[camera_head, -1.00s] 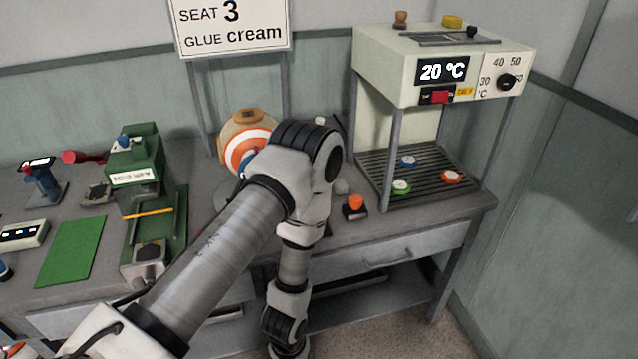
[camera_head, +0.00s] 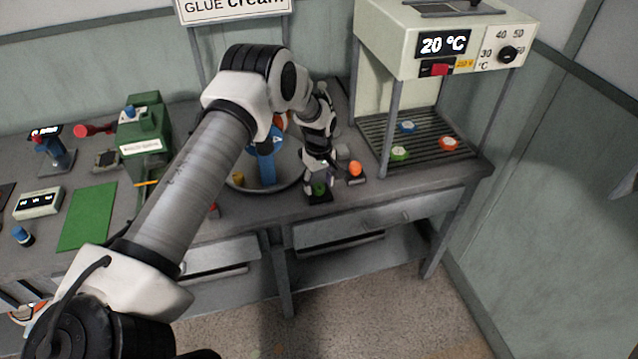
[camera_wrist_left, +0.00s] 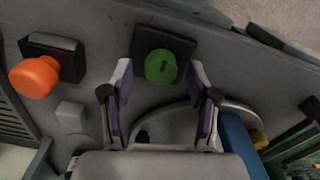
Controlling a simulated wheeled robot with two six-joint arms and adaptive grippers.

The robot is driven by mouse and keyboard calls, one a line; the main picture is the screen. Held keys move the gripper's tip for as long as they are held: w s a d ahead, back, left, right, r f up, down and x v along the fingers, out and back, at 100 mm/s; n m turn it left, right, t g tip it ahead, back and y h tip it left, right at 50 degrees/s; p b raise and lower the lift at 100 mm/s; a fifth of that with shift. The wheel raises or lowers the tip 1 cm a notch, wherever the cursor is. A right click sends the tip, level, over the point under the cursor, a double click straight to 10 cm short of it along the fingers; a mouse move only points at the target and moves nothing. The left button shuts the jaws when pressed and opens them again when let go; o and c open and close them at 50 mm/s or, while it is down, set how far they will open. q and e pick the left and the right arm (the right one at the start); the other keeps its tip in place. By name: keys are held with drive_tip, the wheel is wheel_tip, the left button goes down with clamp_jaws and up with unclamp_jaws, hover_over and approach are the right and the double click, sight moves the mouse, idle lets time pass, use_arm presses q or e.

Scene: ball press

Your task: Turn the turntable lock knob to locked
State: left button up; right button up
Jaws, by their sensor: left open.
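The lock knob (camera_head: 319,189) is green and round on a dark square base, near the front edge of the bench. In the left wrist view the green knob (camera_wrist_left: 161,66) appears between my fingertips. My left gripper (camera_head: 320,175) points down over it. In the left wrist view my left gripper (camera_wrist_left: 160,74) is open, with a gap on each side of the knob. I cannot tell how far the fingertips are above it. The round turntable (camera_head: 278,189) is behind and left of the knob, partly hidden by my arm. My right gripper is not in view.
An orange knob (camera_head: 355,168) stands close to the right of the gripper; it also shows in the left wrist view (camera_wrist_left: 35,77). A blue post (camera_head: 267,168) rises at the turntable. A heated rack (camera_head: 440,150) stands at the right, a green press (camera_head: 145,125) at the left.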

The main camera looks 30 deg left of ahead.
use_arm(q)
drive_tip(key=shift+f, duration=0.7)
clamp_jaws()
